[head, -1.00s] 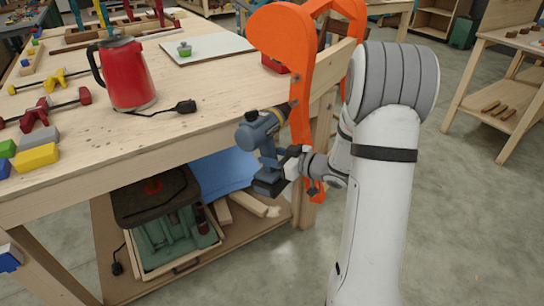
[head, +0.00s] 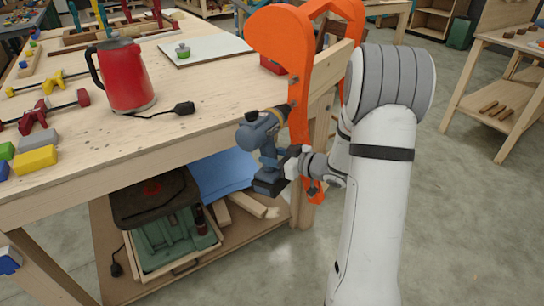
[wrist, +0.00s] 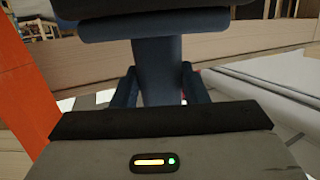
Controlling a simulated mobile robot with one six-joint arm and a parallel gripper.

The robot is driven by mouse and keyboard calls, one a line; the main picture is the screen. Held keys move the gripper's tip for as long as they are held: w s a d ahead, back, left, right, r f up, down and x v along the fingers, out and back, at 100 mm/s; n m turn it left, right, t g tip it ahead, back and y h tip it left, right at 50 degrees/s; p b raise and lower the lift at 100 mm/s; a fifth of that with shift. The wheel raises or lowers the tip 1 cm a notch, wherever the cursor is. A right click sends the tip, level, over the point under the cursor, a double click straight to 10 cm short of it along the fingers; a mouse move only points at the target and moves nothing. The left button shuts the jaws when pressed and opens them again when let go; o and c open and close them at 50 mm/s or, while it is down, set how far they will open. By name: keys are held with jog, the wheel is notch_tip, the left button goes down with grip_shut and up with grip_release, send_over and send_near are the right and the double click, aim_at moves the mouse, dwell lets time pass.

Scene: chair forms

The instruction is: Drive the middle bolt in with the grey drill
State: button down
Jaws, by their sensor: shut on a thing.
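The grey-blue drill (head: 262,150) is in my gripper (head: 294,162) at the front edge of the workbench. My gripper is shut on its handle, which fills the middle of the wrist view (wrist: 158,75). The drill's nose points right and up, at the orange chair form (head: 300,110). The nose is at or very near the form's front edge. A small dark bolt (head: 294,79) shows higher on that edge. The middle bolt cannot be made out behind the drill's nose.
A red kettle (head: 125,76) stands on the workbench (head: 200,95), with a black plug and cord beside it. Clamps and coloured blocks lie at the left. Open floor lies to the right.

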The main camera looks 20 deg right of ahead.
jog(key=shift+w+d+r+p, duration=0.15)
jog(key=shift+w+d+p, duration=0.75)
jog(key=shift+w+d, duration=0.45)
dwell(3.6)
jog(key=shift+s, duration=0.2)
jog(key=shift+s+a+b, duration=0.2)
jog(key=shift+s+a, duration=0.75)
jog(key=shift+a, duration=0.2)
jog(key=shift+s+a+b, duration=0.15)
jog(key=shift+s+a, duration=0.8)
jog(key=shift+a, duration=0.15)
